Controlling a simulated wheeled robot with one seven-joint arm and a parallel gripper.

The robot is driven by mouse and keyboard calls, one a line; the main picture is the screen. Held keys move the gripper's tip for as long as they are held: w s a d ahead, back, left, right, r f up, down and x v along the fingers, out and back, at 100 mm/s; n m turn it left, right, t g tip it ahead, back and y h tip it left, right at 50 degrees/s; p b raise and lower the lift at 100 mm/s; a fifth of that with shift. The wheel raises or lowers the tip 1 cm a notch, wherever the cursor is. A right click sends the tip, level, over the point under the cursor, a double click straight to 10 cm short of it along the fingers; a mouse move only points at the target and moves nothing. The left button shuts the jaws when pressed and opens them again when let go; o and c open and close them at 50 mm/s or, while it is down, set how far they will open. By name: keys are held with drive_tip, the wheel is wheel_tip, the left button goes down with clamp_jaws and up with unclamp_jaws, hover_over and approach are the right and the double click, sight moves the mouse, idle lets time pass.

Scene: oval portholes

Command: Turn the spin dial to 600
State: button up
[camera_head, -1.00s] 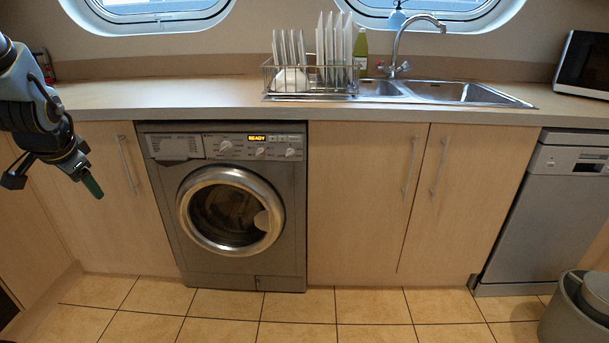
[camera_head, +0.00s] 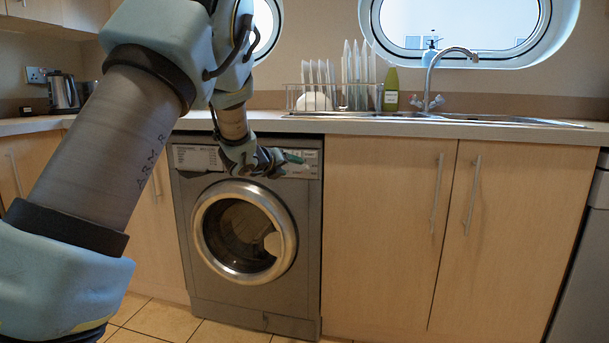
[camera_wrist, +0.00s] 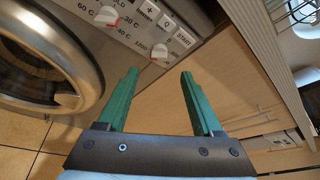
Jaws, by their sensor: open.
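The washing machine (camera_head: 300,230) stands under the counter, its control panel partly covered by my arm in the head view. In the wrist view the spin dial (camera_wrist: 160,51) is a small pale knob with a red mark, beside a "1200" label and below the start buttons. I cannot read a 600 mark or tell exactly where the dial points. My gripper (camera_wrist: 160,76) has two green fingers, spread apart with nothing between them. The dial appears just beyond the gap between the tips, apart from them. In the head view my gripper (camera_head: 290,160) is in front of the panel's right part.
Another dial (camera_wrist: 107,17), with temperature labels, sits left of the spin dial. The round door (camera_head: 243,232) is below the panel. Cupboard doors (camera_head: 390,220) are to the right. The counter edge (camera_head: 400,128) runs above the panel, with a dish rack (camera_head: 340,97) on it.

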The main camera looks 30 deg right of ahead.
sight(303, 169)
drive_tip(key=x, duration=0.8)
drive_tip(key=shift+w+d+f, duration=0.15)
drive_tip(key=shift+w+d, duration=0.05)
drive_tip(key=shift+c, duration=0.3)
clamp_jaws()
